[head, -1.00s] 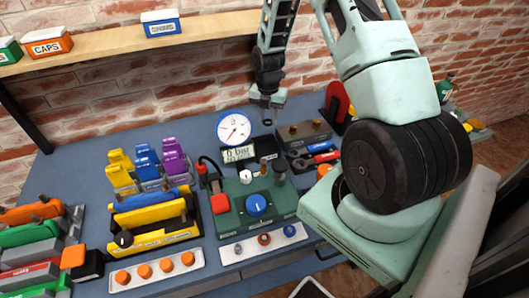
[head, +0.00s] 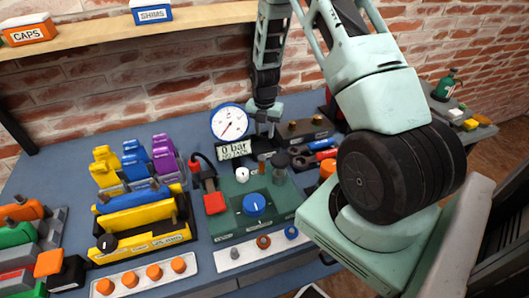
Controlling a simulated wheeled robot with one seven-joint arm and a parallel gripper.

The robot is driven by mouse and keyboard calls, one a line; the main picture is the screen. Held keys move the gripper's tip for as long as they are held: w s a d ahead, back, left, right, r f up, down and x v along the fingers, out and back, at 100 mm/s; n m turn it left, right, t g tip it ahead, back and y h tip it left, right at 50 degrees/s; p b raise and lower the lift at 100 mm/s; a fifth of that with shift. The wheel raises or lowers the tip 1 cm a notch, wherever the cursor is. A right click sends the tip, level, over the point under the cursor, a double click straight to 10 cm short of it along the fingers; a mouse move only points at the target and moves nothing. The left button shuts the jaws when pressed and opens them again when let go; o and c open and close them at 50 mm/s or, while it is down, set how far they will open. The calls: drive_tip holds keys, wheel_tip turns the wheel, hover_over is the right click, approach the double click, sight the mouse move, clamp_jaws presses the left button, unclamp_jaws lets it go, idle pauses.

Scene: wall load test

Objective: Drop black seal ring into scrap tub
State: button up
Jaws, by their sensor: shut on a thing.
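My gripper (head: 269,128) points down just right of the round gauge (head: 228,122), near the back of the green test panel (head: 225,224). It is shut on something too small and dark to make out. I cannot tell whether that is the black seal ring. A white strip (head: 277,244) at the front holds a grey piece (head: 235,253), an orange-brown ring (head: 263,242) and a blue ring (head: 291,232). No tub labelled as scrap can be made out; my arm covers much of the right side.
The display (head: 233,149) reads 0 bar. The panel carries a blue knob (head: 254,204), a red block (head: 214,203) and upright posts. Yellow, blue and purple clamps (head: 164,157) stand left. A grey-brown block (head: 304,130) stands right of my gripper. A shelf (head: 85,30) runs above.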

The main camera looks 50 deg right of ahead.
drive_tip(key=shift+f, duration=0.1)
drive_tip(key=o, duration=1)
wheel_tip(320, 180, up, 17)
drive_tip(key=shift+r+b, duration=0.2)
drive_tip(key=shift+b, duration=0.95)
